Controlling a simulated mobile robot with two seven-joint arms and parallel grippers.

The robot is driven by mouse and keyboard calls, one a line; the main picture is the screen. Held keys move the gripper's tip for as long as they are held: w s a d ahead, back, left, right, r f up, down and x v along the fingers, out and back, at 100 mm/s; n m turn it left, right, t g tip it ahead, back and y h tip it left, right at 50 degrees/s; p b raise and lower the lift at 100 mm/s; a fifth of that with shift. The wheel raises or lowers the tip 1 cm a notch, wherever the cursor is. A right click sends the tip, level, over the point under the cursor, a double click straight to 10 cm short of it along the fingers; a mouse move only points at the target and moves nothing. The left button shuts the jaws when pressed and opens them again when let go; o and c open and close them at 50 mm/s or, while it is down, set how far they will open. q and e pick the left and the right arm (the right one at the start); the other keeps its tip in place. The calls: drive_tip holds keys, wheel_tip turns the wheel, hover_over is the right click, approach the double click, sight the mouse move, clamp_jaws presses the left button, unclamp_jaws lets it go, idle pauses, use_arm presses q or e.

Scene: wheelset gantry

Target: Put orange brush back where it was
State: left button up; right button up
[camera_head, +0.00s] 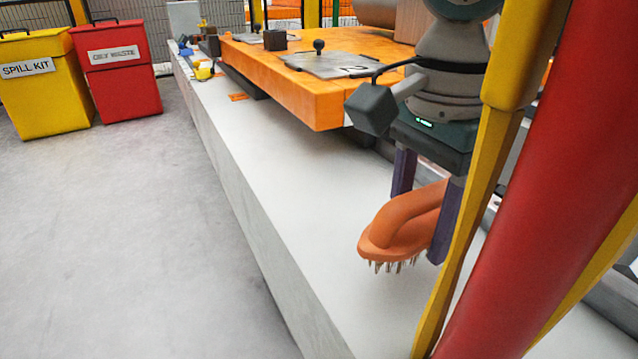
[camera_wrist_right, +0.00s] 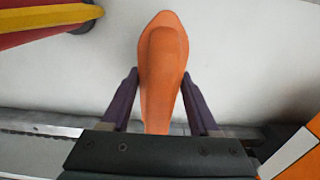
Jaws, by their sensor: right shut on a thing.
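The orange brush (camera_head: 405,222) has its bristles pointing down. My right gripper (camera_head: 420,218) is shut on it, with one purple finger on each side of its body. In the head view the brush is over the pale ledge, and the bristle tips look a little above the surface, though the exact gap is hard to tell. The right wrist view shows the brush (camera_wrist_right: 162,75) from above between the two fingers (camera_wrist_right: 162,100). A flat orange patch (camera_head: 238,97) lies on the ledge farther back. My left gripper is not in view.
A yellow post and a red post (camera_head: 545,180) stand close to the right of my right gripper. An orange platform (camera_head: 300,85) overhangs the ledge (camera_head: 290,200) behind it. Yellow and red bins (camera_head: 118,70) stand at the far left. The ledge in front of the platform is largely clear.

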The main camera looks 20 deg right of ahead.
sight(419, 222)
wheel_tip(419, 222, down, 3)
drive_tip(key=shift+b, duration=0.45)
drive_tip(key=shift+r, duration=0.1)
drive_tip(key=shift+f, duration=0.2)
drive_tip(key=o, duration=1.3)
wheel_tip(419, 222, up, 11)
drive_tip(key=p, duration=0.5)
drive_tip(key=shift+r+p, duration=0.15)
drive_tip(key=shift+p, duration=0.15)
drive_tip(key=shift+a+r, duration=0.1)
drive_tip(key=shift+r, duration=0.5)
